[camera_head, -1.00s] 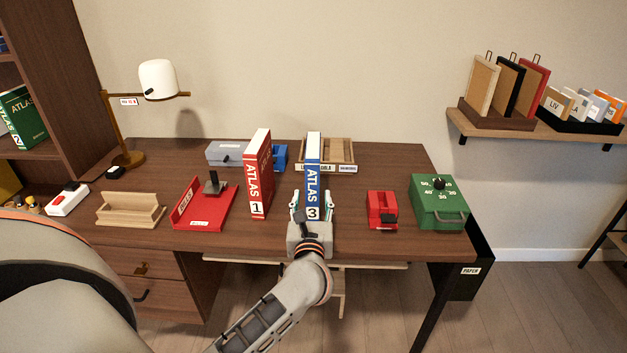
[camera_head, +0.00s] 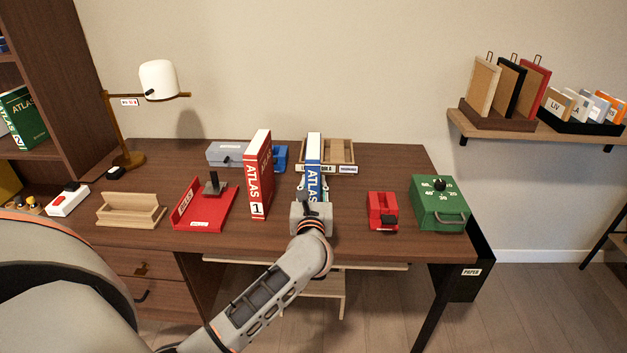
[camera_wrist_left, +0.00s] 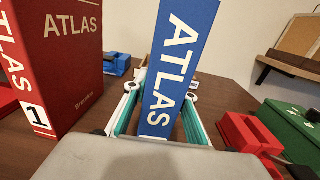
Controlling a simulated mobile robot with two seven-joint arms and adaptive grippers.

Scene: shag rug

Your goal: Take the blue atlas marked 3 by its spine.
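The blue atlas (camera_head: 313,165) stands upright on the desk with its white-lettered spine facing me. In the left wrist view its spine (camera_wrist_left: 178,62) fills the middle and leans slightly in the picture. My left gripper (camera_head: 313,182) is at the lower part of the spine. In the left wrist view the teal-padded fingers of this gripper (camera_wrist_left: 164,92) stand one on each side of the book, open, with a gap showing at the left; contact at the right is unclear. The number label is hidden behind the gripper. My right gripper is not in view.
The red atlas marked 1 (camera_head: 258,172) stands close on the left. A red stapler-like block (camera_head: 382,210) and a green timer box (camera_head: 438,203) are on the right. A wooden tray (camera_head: 340,152) lies behind. A red holder (camera_head: 187,208) is farther left.

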